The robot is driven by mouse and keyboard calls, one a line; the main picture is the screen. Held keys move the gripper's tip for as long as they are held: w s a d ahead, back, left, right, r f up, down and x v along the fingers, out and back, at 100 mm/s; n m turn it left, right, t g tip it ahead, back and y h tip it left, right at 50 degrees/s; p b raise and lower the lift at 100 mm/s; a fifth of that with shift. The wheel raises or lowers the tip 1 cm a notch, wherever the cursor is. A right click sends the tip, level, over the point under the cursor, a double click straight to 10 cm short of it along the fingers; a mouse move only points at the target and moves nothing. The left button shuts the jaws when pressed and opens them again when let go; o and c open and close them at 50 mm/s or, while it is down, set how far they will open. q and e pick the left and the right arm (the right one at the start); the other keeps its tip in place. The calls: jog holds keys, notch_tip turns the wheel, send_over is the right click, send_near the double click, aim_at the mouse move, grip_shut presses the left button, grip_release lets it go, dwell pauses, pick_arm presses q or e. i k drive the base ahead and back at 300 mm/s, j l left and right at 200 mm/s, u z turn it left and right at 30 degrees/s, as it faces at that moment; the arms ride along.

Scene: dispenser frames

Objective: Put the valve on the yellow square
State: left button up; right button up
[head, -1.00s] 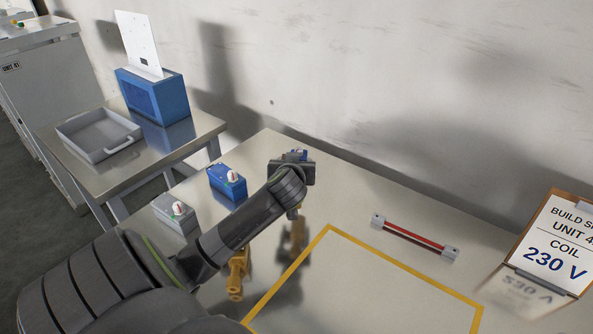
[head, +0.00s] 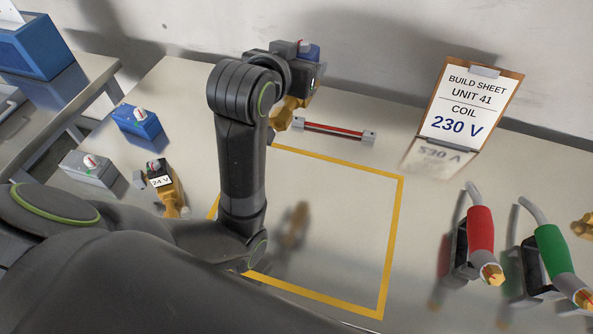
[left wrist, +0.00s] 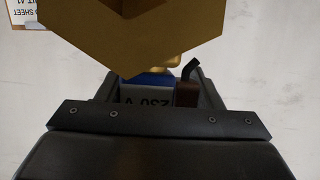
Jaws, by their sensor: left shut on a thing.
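My left gripper (head: 300,76) is shut on a valve (head: 290,110) with a brass body and a blue-topped coil. It holds the valve in the air, tilted, near the back left corner of the yellow square. In the left wrist view the valve's brass body (left wrist: 140,40) is close to the camera, and an upside-down 230 V label shows between the jaws (left wrist: 155,100). The yellow square (head: 396,225) is an outline on the table, and its inside shows only a reflection; my left arm hides part of its left side. My right gripper is not in view.
A second brass valve (head: 168,190), labelled 24 V, lies left of the square. Blue (head: 138,122) and grey (head: 88,168) boxes stand farther left. A red bar (head: 335,130) lies behind the square. The build sheet (head: 470,105) reads 230 V. Red (head: 480,240) and green (head: 552,252) tools stand at right.

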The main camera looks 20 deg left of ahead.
aim_at(302, 225)
jog(key=l+u, duration=0.25)
jog(key=l, duration=0.2)
jog(key=l+u, duration=0.2)
jog(key=l, duration=0.3)
jog(key=k+l+u, duration=0.1)
jog(key=l+u, duration=0.15)
jog(key=l, duration=0.2)
jog(key=k+l+u, duration=0.2)
jog(key=l, duration=0.25)
jog(key=i, duration=0.1)
